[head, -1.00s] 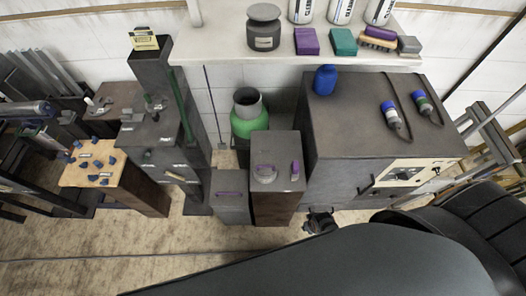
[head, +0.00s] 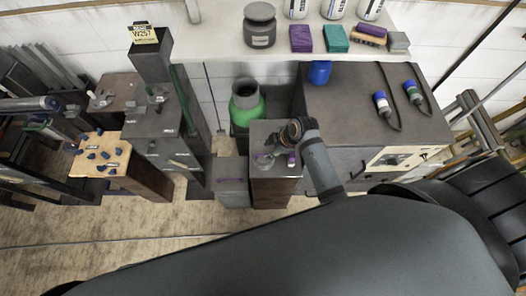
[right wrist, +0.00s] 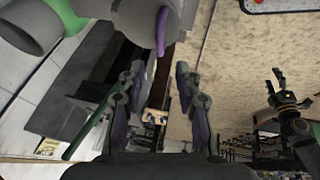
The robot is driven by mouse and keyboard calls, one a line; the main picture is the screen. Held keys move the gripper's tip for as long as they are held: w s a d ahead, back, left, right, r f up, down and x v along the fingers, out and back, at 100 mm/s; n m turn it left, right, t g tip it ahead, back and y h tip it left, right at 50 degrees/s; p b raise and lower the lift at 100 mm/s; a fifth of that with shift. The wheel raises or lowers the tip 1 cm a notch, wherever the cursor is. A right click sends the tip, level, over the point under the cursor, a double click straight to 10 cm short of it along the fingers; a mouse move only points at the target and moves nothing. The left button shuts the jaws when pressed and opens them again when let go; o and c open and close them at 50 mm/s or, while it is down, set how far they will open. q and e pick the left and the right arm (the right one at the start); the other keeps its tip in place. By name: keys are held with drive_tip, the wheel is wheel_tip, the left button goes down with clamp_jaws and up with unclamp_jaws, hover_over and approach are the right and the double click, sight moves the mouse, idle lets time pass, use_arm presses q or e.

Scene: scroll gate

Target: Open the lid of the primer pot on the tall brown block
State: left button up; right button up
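The tall brown block (head: 272,192) stands in the middle of the head view, with a dark top. The primer pot (head: 262,160) sits on it, largely hidden by my right gripper (head: 271,150). In the right wrist view a round grey shape, apparently the pot (right wrist: 138,12), shows at the top edge with a purple handle (right wrist: 162,32). My right gripper (right wrist: 157,90) is open and empty, its fingers apart and short of the handle. My left gripper (right wrist: 284,88) shows there at far right, apparently open and empty.
A lower grey block (head: 231,185) stands left of the brown block. A green canister (head: 246,105) is behind. A large dark cabinet (head: 345,110) with a blue bottle (head: 320,73) is to the right. A shelf (head: 350,40) runs along the back.

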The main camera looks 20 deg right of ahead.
sight(261, 155)
drive_tip(key=x, duration=0.6)
drive_tip(key=shift+w+f, duration=0.1)
drive_tip(key=shift+f, duration=0.1)
clamp_jaws()
